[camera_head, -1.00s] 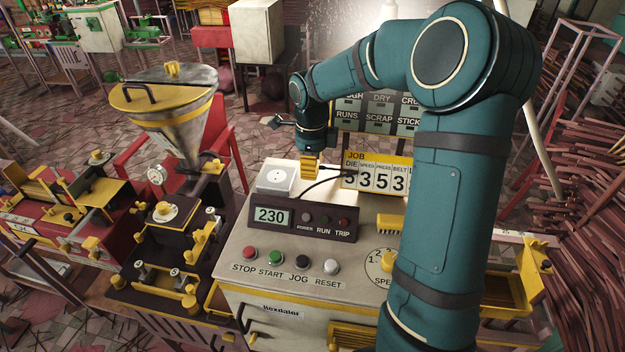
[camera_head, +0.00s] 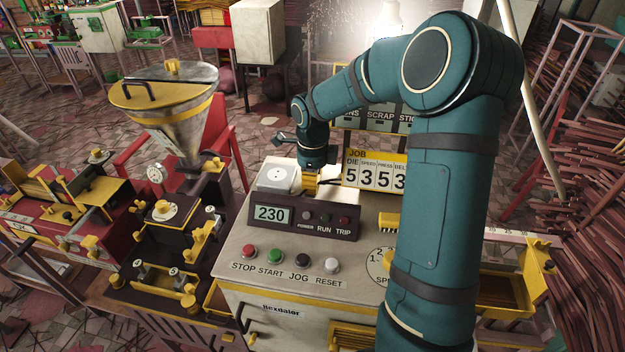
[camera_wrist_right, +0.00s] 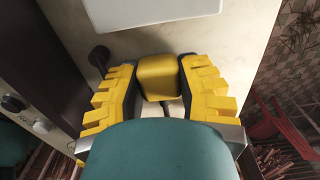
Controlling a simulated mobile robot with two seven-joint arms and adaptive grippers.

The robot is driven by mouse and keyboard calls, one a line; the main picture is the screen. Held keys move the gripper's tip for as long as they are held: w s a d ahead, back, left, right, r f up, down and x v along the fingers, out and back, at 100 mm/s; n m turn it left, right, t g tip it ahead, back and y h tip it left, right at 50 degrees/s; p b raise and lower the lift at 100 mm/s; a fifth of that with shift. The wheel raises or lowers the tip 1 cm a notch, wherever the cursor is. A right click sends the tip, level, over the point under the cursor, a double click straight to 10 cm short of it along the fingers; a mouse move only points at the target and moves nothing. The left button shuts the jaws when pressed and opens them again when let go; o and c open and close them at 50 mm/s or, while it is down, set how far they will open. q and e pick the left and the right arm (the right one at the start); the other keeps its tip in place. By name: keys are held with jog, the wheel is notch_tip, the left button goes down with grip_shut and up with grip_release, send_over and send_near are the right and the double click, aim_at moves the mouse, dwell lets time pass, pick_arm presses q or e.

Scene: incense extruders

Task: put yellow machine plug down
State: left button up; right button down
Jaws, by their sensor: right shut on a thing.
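My right gripper (camera_head: 310,186) points down behind the display panel, just right of the white socket box (camera_head: 277,175). In the right wrist view, its yellow toothed fingers (camera_wrist_right: 158,88) are shut on the yellow plug (camera_wrist_right: 158,76), close over the pale cabinet top (camera_wrist_right: 255,50). I cannot tell whether the plug touches that top. In the head view the plug is hidden by the fingers and the panel. The edge of a white box (camera_wrist_right: 150,8) shows ahead of the plug in the wrist view. My left gripper is not in view.
The dark display panel (camera_head: 304,217) reading 230 stands in front of the gripper. The JOB number board (camera_head: 374,173) stands close on the right. Push buttons (camera_head: 302,262) line the cabinet front. A metal hopper (camera_head: 180,125) rises to the left.

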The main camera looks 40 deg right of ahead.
jog(key=shift+f, duration=0.15)
jog(key=c, duration=0.7)
grip_release()
jog(key=shift+r, duration=0.3)
jog(key=shift+r+p, duration=1)
jog(key=shift+r, duration=5.4)
